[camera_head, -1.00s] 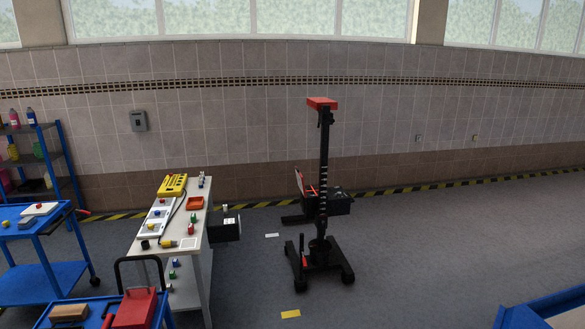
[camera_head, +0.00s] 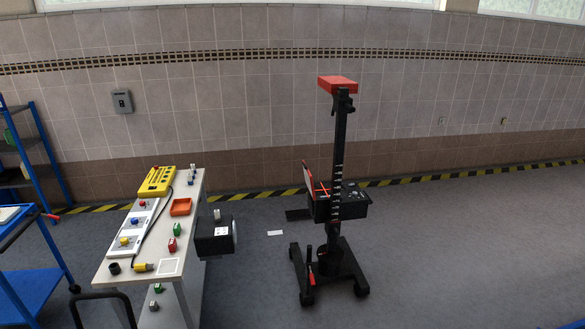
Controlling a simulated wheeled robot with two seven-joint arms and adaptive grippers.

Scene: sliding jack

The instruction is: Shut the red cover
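A thin upright panel with a red edge (camera_head: 308,176) stands tilted at the box's left side, like a raised cover. Red parts show near it, partly hidden by the column. The sliding jack (camera_head: 337,170) is a tall black notched post on a wheeled base, topped by a red block (camera_head: 337,85). I cannot tell for sure which red part is the cover. Neither of my grippers is in view.
A white table (camera_head: 120,258) with a yellow device (camera_head: 157,181), an orange tray (camera_head: 181,207) and small coloured parts stands left of the jack. A black unit (camera_head: 216,240) is at its right side. A blue cart (camera_head: 40,275) is at far left. Floor on the right is clear.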

